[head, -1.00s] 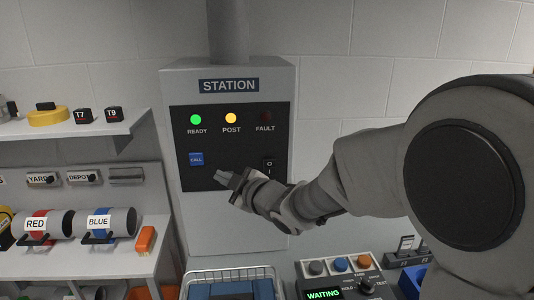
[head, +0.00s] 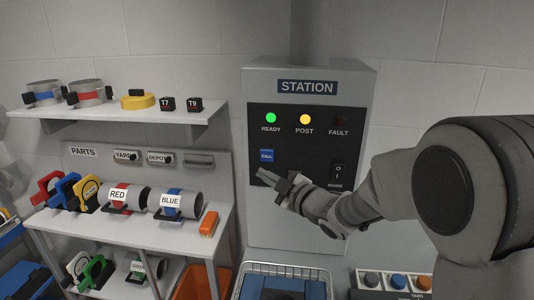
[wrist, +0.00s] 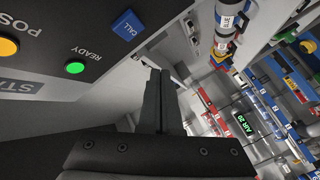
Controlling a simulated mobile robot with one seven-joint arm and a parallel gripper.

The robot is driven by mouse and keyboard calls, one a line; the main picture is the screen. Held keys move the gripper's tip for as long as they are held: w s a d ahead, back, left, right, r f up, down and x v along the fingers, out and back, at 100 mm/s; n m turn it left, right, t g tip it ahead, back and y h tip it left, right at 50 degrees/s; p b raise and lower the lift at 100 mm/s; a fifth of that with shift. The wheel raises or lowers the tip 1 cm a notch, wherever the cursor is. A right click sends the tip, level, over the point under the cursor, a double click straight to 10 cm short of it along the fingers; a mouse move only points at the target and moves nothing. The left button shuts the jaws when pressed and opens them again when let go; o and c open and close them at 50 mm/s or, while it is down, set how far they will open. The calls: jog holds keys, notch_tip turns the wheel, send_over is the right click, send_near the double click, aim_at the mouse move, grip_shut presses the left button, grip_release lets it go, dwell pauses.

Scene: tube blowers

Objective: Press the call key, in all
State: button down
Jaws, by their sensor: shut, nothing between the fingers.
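The blue call key (head: 267,155) is on the black panel of the grey station box (head: 308,222), under the lit green READY lamp (head: 271,118). The yellow POST lamp (head: 305,119) is lit and the red FAULT lamp (head: 339,120) is dark. My gripper (head: 262,174) is shut and empty, its tips just below the call key in the head view. In the wrist view the call key (wrist: 128,25) is above and left of the closed fingers (wrist: 159,75), with a visible gap. Contact with the panel cannot be told.
A mains switch (head: 338,173) is right of my gripper on the panel. Shelves at left hold the RED tube (head: 135,198), the BLUE tube (head: 192,203) and several parts. A wire basket (head: 247,270) and a button console (head: 388,293) are below the box.

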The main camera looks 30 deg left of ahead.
aim_at(267, 156)
jog(key=shift+w+a+p, duration=0.2)
jog(key=shift+w+a, duration=0.1)
jog(key=shift+w, duration=0.65)
jog(key=shift+w+a+p, duration=0.2)
jog(key=shift+w+a, duration=0.05)
jog(key=shift+w, duration=0.7)
jog(key=shift+w+a+p, duration=0.2)
jog(key=shift+w+a, duration=0.1)
jog(key=shift+w, duration=0.65)
jog(key=shift+w, duration=0.15)
jog(key=shift+w+a, duration=0.15)
jog(key=shift+w, duration=0.1)
